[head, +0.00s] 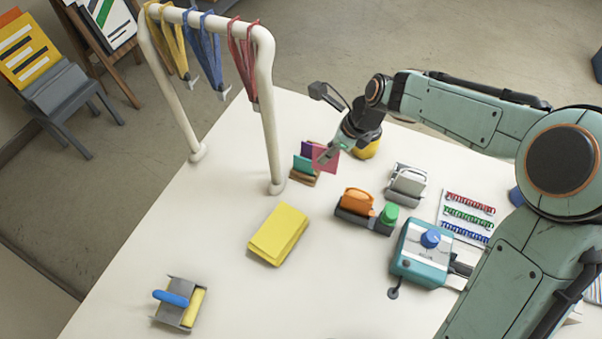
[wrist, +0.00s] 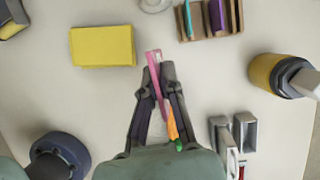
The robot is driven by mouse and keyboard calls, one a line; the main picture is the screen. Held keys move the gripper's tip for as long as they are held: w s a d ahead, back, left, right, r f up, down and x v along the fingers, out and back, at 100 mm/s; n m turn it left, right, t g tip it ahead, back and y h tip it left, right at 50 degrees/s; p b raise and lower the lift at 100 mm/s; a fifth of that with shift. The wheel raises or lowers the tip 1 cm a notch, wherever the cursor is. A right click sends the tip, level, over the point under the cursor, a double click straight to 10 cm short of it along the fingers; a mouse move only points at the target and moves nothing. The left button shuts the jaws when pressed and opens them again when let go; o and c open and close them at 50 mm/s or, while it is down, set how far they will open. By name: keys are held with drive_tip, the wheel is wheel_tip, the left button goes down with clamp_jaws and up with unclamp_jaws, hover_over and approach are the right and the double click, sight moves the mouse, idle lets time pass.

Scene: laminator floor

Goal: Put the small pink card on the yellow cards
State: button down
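The small pink card (head: 325,158) is held in my gripper (head: 329,153), above the table beside the card rack. In the wrist view the pink card (wrist: 156,72) shows nearly edge-on between the two fingertips (wrist: 160,78), which are closed on it. The yellow cards (head: 278,234) lie as a neat stack on the white table, left of and nearer than the gripper in the head view. In the wrist view the yellow cards (wrist: 102,46) are up and left of the fingertips, apart from the pink card.
A wooden rack (head: 303,179) holds teal and purple cards. A white stand (head: 271,110) with hanging lanyards rises behind the yellow cards. An orange punch (head: 357,201), a grey clip device (head: 407,183) and a teal machine (head: 420,253) stand rightward. Bare table surrounds the yellow stack.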

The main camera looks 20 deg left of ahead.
drive_tip(key=s+d+r+n, duration=0.2)
drive_tip(key=s, duration=0.9)
drive_tip(key=s+d+r+n+g, duration=0.1)
drive_tip(key=s+d, duration=0.2)
drive_tip(key=s, duration=0.8)
drive_tip(key=shift+d+r+n+h, duration=0.3)
drive_tip(key=shift+d+r+n, duration=0.05)
drive_tip(key=shift+n, duration=0.05)
drive_tip(key=shift+w, duration=0.1)
hover_over(278, 231)
drive_tip(key=f, duration=0.9)
drive_tip(key=shift+d, duration=0.25)
drive_tip(key=shift+a+f, duration=0.2)
drive_tip(key=shift+f, duration=1.7)
drive_tip(key=shift+f, duration=0.1)
